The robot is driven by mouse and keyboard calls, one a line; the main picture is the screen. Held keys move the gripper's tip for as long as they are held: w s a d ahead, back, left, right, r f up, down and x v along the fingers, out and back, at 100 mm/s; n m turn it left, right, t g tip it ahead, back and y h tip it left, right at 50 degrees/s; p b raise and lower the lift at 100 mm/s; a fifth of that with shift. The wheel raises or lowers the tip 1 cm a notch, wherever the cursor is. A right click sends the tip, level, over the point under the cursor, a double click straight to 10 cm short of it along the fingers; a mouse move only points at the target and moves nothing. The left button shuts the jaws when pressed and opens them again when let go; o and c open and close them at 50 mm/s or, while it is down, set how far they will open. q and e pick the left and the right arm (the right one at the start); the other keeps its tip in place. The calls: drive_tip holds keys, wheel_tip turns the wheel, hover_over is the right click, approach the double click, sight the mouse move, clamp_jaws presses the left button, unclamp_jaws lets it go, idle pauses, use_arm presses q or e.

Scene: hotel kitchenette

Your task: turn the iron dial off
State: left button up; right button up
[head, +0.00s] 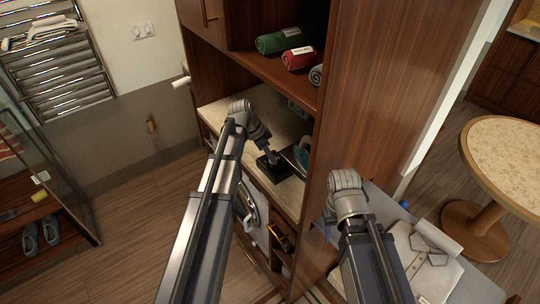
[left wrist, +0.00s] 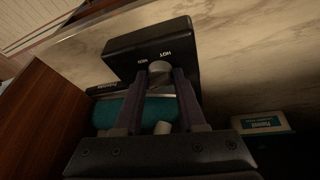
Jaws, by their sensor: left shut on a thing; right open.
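The iron dial (left wrist: 159,71) is a small grey knob on a black block marked HOT and MED. In the head view the black block (head: 282,171) sits on the pale counter inside the wooden cabinet. My left gripper (left wrist: 160,82) is shut on the dial, one finger on each side; it also shows in the head view (head: 271,157), reaching down to the block. The teal iron (left wrist: 118,113) lies close by, partly hidden behind the fingers. My right gripper (head: 331,216) is outside the cabinet, right of its side panel, mostly hidden by its wrist.
Rolled towels in green (head: 279,40) and red (head: 299,58) lie on the shelf above. The tall side panel (head: 375,90) stands between my arms. A small labelled box (left wrist: 263,123) is on the counter. A folded shirt (head: 425,250) lies at lower right, near a round table (head: 510,150).

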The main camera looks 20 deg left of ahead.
use_arm(q)
clamp_jaws()
drive_tip(key=shift+n, duration=0.3)
drive_tip(key=shift+s+n, duration=0.1)
drive_tip(key=shift+n, duration=0.2)
drive_tip(key=n+t+y, duration=0.1)
drive_tip(key=n, duration=0.4)
drive_tip(key=shift+s+d+t+y, duration=0.2)
drive_tip(key=shift+t+y, duration=0.2)
drive_tip(key=n, duration=0.1)
drive_tip(key=n+y, duration=0.1)
drive_tip(key=n, duration=0.1)
drive_tip(key=shift+d+n, duration=0.2)
drive_tip(key=shift+n, duration=0.1)
drive_tip(key=shift+d+n+t+y, duration=0.15)
drive_tip(key=shift+n+y, duration=0.3)
drive_tip(key=shift+n, duration=0.55)
drive_tip(key=shift+a+n+t+y, duration=0.15)
drive_tip(key=shift+n+y, duration=0.3)
drive_tip(key=shift+n, duration=0.55)
drive_tip(key=shift+d, duration=0.1)
